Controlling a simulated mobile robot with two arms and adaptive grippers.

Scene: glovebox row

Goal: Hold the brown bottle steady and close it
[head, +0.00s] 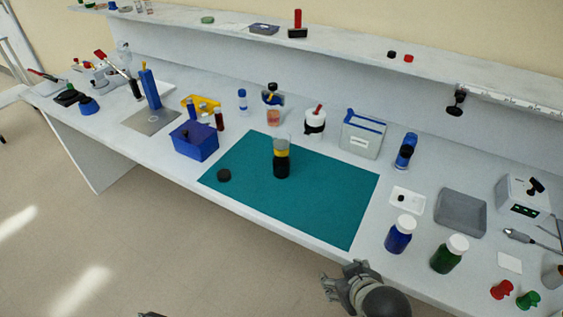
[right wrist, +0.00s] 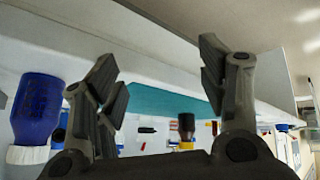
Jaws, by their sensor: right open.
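The brown bottle (head: 281,168), very dark with a yellow band, stands upright on the teal mat (head: 330,205). A paler grey part shows above the band; I cannot tell whether it belongs to the bottle. A dark round cap (head: 223,175) lies on the mat to the bottle's left. My right gripper (head: 342,282) is open and empty, in front of the bench edge, apart from bottle and cap. Its spread fingers (right wrist: 158,72) show in the right wrist view, with the bottle (right wrist: 186,122) beyond, upside down there. Only a small dark piece, perhaps my left gripper, shows at the head view's bottom edge.
A blue box (head: 194,141) stands left of the mat. A blue jar (head: 399,236) and a green jar (head: 449,255), both white-capped, stand right of it near the front edge. A white jar (head: 314,122) and a grey container (head: 362,136) stand behind. The mat is otherwise clear.

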